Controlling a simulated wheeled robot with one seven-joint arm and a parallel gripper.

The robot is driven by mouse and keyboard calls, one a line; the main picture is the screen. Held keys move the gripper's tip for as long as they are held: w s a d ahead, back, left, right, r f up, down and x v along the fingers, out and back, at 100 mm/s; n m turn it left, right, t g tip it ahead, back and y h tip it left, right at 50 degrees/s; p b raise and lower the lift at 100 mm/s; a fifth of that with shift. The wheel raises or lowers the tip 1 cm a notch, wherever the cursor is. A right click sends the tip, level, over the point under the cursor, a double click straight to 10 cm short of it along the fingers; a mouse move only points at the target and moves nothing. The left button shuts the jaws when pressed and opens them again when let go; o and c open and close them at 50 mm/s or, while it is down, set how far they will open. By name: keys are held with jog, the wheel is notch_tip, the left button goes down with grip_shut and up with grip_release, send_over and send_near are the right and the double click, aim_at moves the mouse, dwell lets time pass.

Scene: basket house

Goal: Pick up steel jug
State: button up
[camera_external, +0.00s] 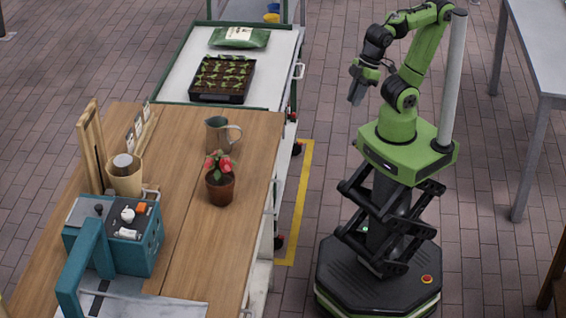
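The steel jug (218,134) stands upright on the wooden table near its far right corner, with its handle toward the right. My gripper (356,92) hangs in the air well to the right of the jug, beyond the table's right edge and over the floor. It points downward and touches nothing. Its fingers are small and dark here, and I cannot tell whether they are open or shut.
A potted plant with red flowers (220,186) stands just in front of the jug. A seedling tray (222,97) and a green bag (239,37) lie on the white cart (271,68) behind. A teal machine (146,262) and a beige cup (125,182) stand left. Floor separates me from the table.

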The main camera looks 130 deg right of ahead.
jog(key=w+d+f+m+g, duration=0.2)
jog(key=w+f+m, duration=0.2)
jog(key=w, duration=0.4)
jog(key=m+t+y+b, duration=0.1)
jog(key=m+t+y, duration=0.8)
jog(key=m, duration=0.7)
send_near(224, 136)
jog(key=s, duration=0.8)
jog(key=b+x, duration=0.1)
jog(key=x, duration=0.4)
jog(key=b+x, duration=0.1)
jog(key=x, duration=0.4)
jog(key=f+b+x, duration=0.1)
jog(key=b+x, duration=0.1)
jog(key=x, duration=0.3)
jog(key=shift+w+d+f, duration=0.15)
jog(key=shift+w+d, duration=0.1)
jog(key=shift+s, duration=0.1)
jog(key=shift+c, duration=0.2)
grip_shut()
